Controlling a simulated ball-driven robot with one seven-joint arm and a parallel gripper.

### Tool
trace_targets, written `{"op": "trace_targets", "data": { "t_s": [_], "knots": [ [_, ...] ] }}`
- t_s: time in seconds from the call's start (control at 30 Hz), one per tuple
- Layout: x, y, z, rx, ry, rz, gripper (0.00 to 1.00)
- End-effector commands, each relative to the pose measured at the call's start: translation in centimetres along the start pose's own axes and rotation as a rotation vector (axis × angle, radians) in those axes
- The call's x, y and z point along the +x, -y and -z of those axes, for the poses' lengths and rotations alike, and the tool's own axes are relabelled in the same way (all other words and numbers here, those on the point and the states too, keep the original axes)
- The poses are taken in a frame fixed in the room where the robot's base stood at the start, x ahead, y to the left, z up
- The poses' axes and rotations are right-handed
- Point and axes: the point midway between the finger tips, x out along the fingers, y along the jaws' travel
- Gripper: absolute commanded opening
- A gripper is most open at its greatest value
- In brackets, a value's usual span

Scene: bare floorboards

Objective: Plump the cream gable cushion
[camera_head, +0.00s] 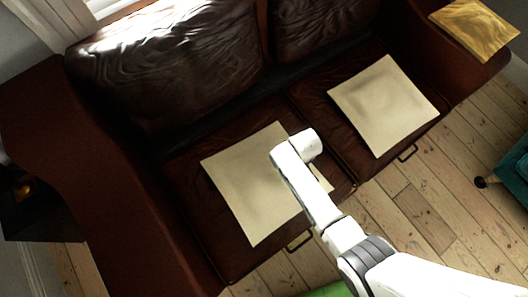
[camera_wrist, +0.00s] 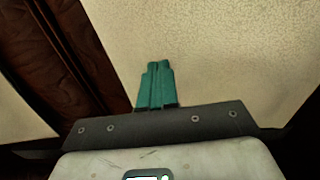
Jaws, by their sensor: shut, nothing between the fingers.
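Two square cream cushions lie flat on the brown leather sofa (camera_head: 180,160). One is the left cushion (camera_head: 235,185), the other the right cushion (camera_head: 383,105). I cannot tell which is the gable cushion. My arm reaches over the left cushion's right side and hides part of it; the fingers are hidden in the head view. In the wrist view my gripper (camera_wrist: 157,70) shows teal fingers shut together and empty, in front of a cream cushion surface (camera_wrist: 220,50). Whether they touch it I cannot tell. Another cream patch (camera_wrist: 20,130) shows at the left, past dark leather.
The sofa's backrest stands behind the cushions, with an armrest on either side. A gold cushion (camera_head: 475,27) lies on the right armrest. Bare floorboards (camera_head: 420,215) lie in front. A teal piece (camera_head: 514,170) stands at the right edge, and something green (camera_head: 328,290) shows at the bottom.

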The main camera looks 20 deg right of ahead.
Motion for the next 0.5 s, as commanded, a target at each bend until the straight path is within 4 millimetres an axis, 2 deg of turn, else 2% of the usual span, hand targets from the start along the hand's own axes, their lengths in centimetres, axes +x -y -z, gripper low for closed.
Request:
{"op": "trace_targets", "data": {
  "t_s": [0.4, 0.5],
  "knots": [
    [3.0, 0.0, 0.0, 0.0, 0.002, 0.0, 0.0],
    [2.9, 0.0, 0.0, 0.0, 0.001, 0.0, 0.0]
  ]
}}
